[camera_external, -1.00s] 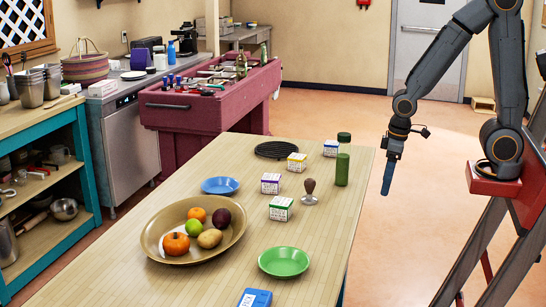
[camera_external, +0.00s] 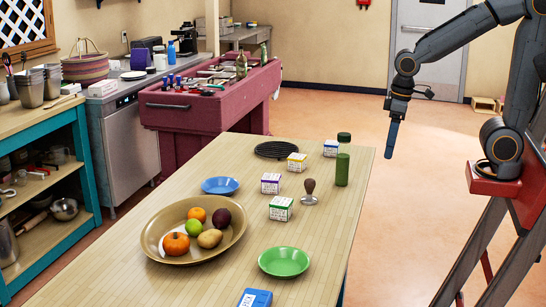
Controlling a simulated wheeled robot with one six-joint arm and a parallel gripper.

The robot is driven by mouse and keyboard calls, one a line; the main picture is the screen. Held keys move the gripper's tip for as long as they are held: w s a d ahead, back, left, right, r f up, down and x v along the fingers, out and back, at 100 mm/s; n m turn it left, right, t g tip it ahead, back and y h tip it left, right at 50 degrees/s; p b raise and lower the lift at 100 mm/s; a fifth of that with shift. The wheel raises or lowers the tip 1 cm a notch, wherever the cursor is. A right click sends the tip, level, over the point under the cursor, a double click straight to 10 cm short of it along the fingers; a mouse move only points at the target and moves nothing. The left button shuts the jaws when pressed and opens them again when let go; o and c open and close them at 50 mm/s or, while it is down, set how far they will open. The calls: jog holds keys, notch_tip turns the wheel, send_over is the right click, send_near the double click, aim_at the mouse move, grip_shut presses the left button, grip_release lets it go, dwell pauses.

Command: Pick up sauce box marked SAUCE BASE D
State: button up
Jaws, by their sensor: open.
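Several small white boxes with coloured bands stand on the wooden table (camera_external: 190,283): a purple-banded box (camera_external: 270,184), a green-banded box (camera_external: 280,209), a yellow-banded box (camera_external: 297,162) and a blue-banded box (camera_external: 330,148). Their lettering is too small to read, so I cannot tell which is SAUCE BASE D. My gripper (camera_external: 390,140) hangs pointing down, beyond the table's right edge and above the floor. It is to the right of the green bottle and apart from all the boxes. It is open, with nothing seen in it.
A green bottle (camera_external: 342,168) stands near the table's right edge, with a tamper (camera_external: 310,192) close by. A fruit bowl (camera_external: 160,252), blue plate (camera_external: 220,186), green plate (camera_external: 284,262), black trivet (camera_external: 276,150) and blue item (camera_external: 255,298) are also on the table.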

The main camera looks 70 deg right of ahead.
notch_tip(320, 180, up, 2)
jog(key=m+g+b, duration=0.1)
jog(key=m+b, duration=0.3)
jog(key=m, duration=1.5)
send_over(297, 156)
jog(key=f, duration=1.1)
jog(key=shift+s+d+f, duration=0.15)
jog(key=shift+d+f, duration=0.05)
jog(key=shift+a+f+p, duration=0.15)
jog(key=shift+f+p, duration=0.8)
jog(key=shift+f, duration=1)
jog(key=shift+a+f+p, duration=0.1)
jog(key=shift+f+p, duration=0.8)
jog(key=shift+f, duration=1)
jog(key=c, duration=1.2)
